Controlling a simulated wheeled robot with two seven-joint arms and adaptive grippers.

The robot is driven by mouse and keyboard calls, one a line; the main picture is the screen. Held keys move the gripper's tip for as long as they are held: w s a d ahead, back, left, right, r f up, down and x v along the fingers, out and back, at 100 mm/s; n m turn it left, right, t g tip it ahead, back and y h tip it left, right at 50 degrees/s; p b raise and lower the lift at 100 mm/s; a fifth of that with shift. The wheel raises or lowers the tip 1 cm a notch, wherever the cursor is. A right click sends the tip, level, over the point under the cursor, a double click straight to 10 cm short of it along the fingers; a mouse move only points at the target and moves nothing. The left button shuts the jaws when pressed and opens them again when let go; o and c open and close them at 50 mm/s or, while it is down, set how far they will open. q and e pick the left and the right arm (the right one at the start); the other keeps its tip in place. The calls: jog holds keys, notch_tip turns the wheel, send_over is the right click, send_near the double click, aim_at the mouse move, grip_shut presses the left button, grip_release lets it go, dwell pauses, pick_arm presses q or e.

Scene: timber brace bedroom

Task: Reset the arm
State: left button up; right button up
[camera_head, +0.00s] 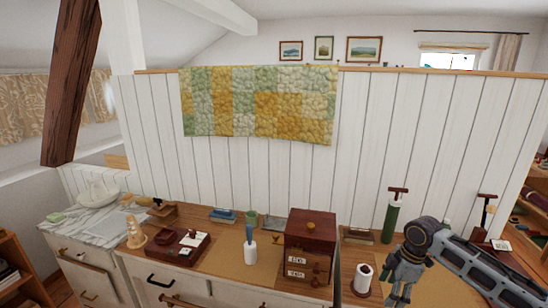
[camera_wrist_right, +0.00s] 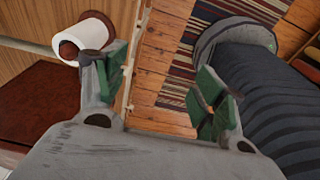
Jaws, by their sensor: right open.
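My right arm comes in from the right in the head view, and its gripper (camera_head: 397,292) hangs downward in front of the counter's right end. In the right wrist view the two green-padded fingers (camera_wrist_right: 158,95) stand wide apart with nothing between them. A white roll with a brown core (camera_head: 362,278) stands just left of the gripper; it also shows beyond the left finger in the wrist view (camera_wrist_right: 82,34). I cannot tell whether the finger touches it. My left gripper is not in view.
A wooden box with drawers (camera_head: 310,240), a white bottle with a blue top (camera_head: 249,250) and a brown tray (camera_head: 180,247) stand on the counter. A green cylinder with a T-handle (camera_head: 391,218) stands behind my right arm. A striped rug (camera_wrist_right: 212,45) lies on the floor below.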

jog(key=s+a+f+m+t, duration=0.1)
jog(key=s+a+f+m, duration=0.3)
jog(key=s+a, duration=0.5)
jog(key=s+a+f+m+t, duration=0.25)
jog(key=s+a+f, duration=0.35)
jog(key=a, duration=0.5)
jog(key=shift+s+d+r+m+h, duration=0.55)
jog(key=shift+s+d+m+h, duration=0.25)
jog(key=shift+s+d+m, duration=3.05)
notch_tip(320, 180, down, 32)
jog(key=s+n+g, duration=0.1)
jog(key=s+g, duration=0.1)
jog(key=s, duration=0.1)
jog(key=s+d+f, duration=0.3)
jog(key=s+f, duration=1.8)
jog(key=s, duration=0.1)
jog(key=shift+s+d+g, duration=0.2)
jog(key=shift+g, duration=0.25)
